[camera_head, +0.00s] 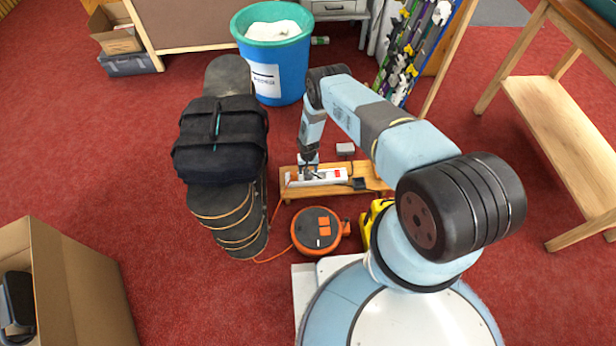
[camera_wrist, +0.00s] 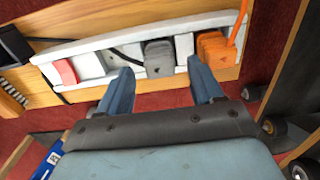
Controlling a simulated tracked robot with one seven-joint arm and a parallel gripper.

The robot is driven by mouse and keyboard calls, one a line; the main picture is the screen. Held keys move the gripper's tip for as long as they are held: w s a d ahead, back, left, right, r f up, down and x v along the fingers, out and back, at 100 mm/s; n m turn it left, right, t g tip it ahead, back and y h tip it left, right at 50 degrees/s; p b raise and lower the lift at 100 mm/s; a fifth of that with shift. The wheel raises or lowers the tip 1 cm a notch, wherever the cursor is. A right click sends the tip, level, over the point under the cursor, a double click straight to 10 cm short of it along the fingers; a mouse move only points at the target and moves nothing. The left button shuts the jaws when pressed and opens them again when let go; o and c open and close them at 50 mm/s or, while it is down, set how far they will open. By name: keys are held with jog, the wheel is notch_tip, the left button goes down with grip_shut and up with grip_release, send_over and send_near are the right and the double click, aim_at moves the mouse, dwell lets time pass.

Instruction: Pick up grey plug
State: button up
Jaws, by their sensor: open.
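The grey plug (camera_wrist: 159,57) sits in the white power strip (camera_wrist: 98,62), between a black cable and the orange plug (camera_wrist: 214,49) in the wrist view. My gripper (camera_wrist: 160,66) is open, with one finger on each side of the grey plug in that view. I see no contact, and how far the fingertips are from the strip is hard to tell. In the head view my gripper (camera_head: 308,168) is over the left part of the strip (camera_head: 325,176). I cannot make out the grey plug clearly there.
The strip lies on a low wooden board (camera_head: 375,183) with a black adapter (camera_head: 358,184). A grey box (camera_head: 345,148) is behind it. An orange cable reel (camera_head: 318,231) stands in front, a black bag (camera_head: 221,138) on a skateboard stack at left, and a blue bin (camera_head: 273,70) behind.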

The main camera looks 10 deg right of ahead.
jog(key=shift+f, duration=0.55)
jog(key=c, duration=1)
jog(key=shift+r, duration=0.1)
